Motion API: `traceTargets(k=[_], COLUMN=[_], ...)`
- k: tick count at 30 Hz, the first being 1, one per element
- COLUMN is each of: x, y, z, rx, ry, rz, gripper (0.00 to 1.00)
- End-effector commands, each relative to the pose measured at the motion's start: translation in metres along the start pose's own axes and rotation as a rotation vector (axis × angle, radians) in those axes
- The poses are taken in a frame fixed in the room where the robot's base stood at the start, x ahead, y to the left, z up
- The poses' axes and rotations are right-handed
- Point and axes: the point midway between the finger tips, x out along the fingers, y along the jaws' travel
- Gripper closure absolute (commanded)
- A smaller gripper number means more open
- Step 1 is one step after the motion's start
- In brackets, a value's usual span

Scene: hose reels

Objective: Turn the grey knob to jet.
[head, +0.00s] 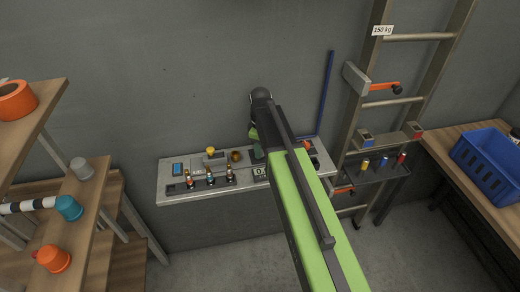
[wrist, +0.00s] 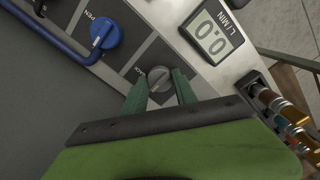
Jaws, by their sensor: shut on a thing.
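The grey knob (wrist: 158,77) is round with a slot across its face and sits on a dark panel in the wrist view. The two green fingers of my gripper (wrist: 160,86) are on either side of it, shut on it. The knob's label beside it is mostly hidden or too small to read, so I cannot tell which setting it points to. In the head view my arm covers the knob.
A blue knob (wrist: 103,32) and blue pipe (wrist: 55,40) are close to my gripper. Several brass-and-coloured fittings (wrist: 290,120) stand at the right. In the head view the bench (head: 170,194) stands against the wall, with a ladder (head: 385,90) at right and a shelf (head: 85,195) at left.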

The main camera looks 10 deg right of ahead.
Motion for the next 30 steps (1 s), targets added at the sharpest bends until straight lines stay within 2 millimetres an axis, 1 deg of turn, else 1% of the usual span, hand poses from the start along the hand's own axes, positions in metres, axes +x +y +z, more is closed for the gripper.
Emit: traceTargets(k=[15,16,20,21,30], x=[0.0002,0.0002,0.0001,0.0001,-0.0013], y=[-0.0006,-0.0006,-0.0005,-0.0005,-0.0004], z=[0.0001,0.0000,-0.0001,-0.0001,-0.0003], rx=[-0.020,-0.020,-0.020,-0.020,-0.019], ry=[-0.001,-0.001,-0.001,-0.001,0.000], rz=[-0.001,-0.001,-0.001,-0.001,0.000], gripper=[1.00,0.64,0.47,0.44,0.44])
